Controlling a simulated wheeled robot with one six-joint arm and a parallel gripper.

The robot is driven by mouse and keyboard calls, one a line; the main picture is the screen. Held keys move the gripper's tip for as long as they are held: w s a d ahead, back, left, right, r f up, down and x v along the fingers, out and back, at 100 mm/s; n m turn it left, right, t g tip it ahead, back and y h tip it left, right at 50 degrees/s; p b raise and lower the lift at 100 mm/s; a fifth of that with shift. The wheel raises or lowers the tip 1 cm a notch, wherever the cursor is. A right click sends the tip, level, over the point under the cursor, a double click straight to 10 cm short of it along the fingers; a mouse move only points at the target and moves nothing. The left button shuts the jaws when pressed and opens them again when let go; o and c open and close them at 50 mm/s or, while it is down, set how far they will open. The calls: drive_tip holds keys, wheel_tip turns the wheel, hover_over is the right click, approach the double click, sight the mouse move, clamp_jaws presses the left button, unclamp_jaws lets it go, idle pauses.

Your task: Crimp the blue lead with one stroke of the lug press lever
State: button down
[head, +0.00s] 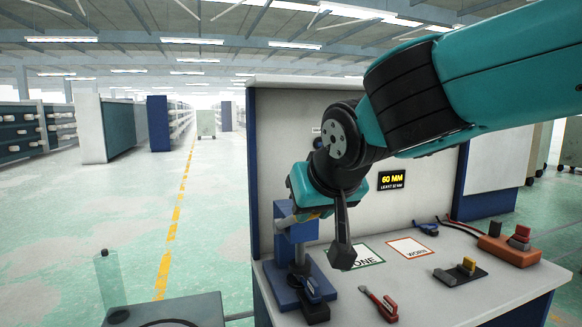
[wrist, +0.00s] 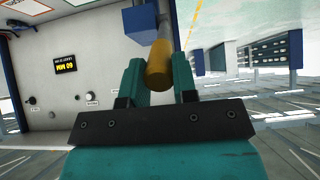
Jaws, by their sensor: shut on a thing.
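The blue lug press (head: 297,235) stands at the bench's left end, with its base low at the front. Its lever ends in a yellow grip (wrist: 158,68), which lies between my gripper's two teal fingers in the wrist view (wrist: 158,78). My gripper (head: 318,207) is shut on this grip, beside the press head. In the head view my wrist hides most of the lever. A small blue piece (head: 313,289) sits at the press base; I cannot tell whether it is the blue lead. Another blue piece (head: 427,229) lies at the back of the bench.
A display (head: 391,180) on the back panel reads 60 MM. A green-edged DONE mat (head: 370,257) and an orange-edged WORK mat (head: 412,247) lie on the bench. A red-handled tool (head: 380,304), a dark block (head: 460,272) and an orange box (head: 510,247) stand clear of the press.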

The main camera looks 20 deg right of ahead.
drive_tip(key=shift+w+r+p, duration=0.5)
drive_tip(key=shift+r, duration=0.25)
drive_tip(key=shift+w+r+p, duration=0.45)
drive_tip(key=shift+r, duration=0.35)
drive_tip(key=shift+w+r+p, duration=0.4)
drive_tip(key=shift+r+p, duration=0.15)
drive_tip(key=shift+w+r+p, duration=0.95)
drive_tip(key=shift+w+p, duration=0.05)
drive_tip(key=shift+w, duration=0.15)
drive_tip(key=shift+w+r+p, duration=0.95)
drive_tip(key=shift+w, duration=0.2)
drive_tip(key=w+r+p, duration=0.3)
drive_tip(key=w+p, duration=0.1)
drive_tip(key=w, duration=0.2)
drive_tip(key=shift+w+p, duration=0.3)
drive_tip(key=shift+w+r, duration=0.1)
